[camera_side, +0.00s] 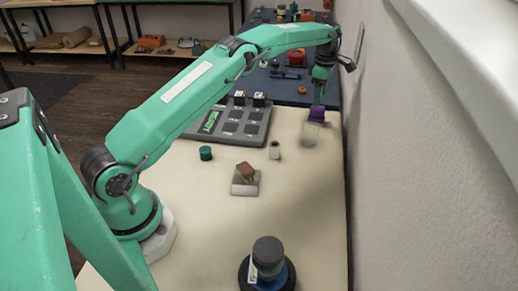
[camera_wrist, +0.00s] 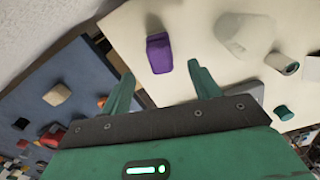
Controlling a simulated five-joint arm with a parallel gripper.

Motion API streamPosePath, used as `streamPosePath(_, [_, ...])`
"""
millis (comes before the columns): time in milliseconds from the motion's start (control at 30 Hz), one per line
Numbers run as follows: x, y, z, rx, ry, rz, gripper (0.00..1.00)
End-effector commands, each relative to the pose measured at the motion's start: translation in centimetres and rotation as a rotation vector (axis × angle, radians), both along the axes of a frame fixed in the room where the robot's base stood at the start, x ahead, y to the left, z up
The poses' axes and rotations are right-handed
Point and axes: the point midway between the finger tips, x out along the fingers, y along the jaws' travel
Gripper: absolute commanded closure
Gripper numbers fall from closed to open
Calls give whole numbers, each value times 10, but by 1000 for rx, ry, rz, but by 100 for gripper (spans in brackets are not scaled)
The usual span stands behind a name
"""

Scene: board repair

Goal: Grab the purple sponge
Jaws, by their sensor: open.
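The purple sponge (camera_side: 317,114) is at the far right of the cream table, by the wall. In the wrist view the purple sponge (camera_wrist: 158,54) lies on the cream surface, ahead of and between my fingertips. My gripper (camera_side: 320,98) points down just above it in the side view. In the wrist view my gripper (camera_wrist: 161,72) has its two green fingers spread apart with nothing between them. I cannot tell the exact gap between the fingertips and the sponge.
A pale translucent object (camera_side: 311,133) stands close to the sponge. A small white cylinder (camera_side: 274,150), a teal cylinder (camera_side: 206,153) and a brown piece on a grey block (camera_side: 245,188) stand nearby. The wall (camera_side: 420,150) runs close on the right.

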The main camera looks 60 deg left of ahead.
Motion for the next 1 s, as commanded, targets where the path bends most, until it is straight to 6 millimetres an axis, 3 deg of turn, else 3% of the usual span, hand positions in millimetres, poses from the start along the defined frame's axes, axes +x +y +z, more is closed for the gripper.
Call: streamPosePath(1000, [0,1,-41,-1,5,15,38])
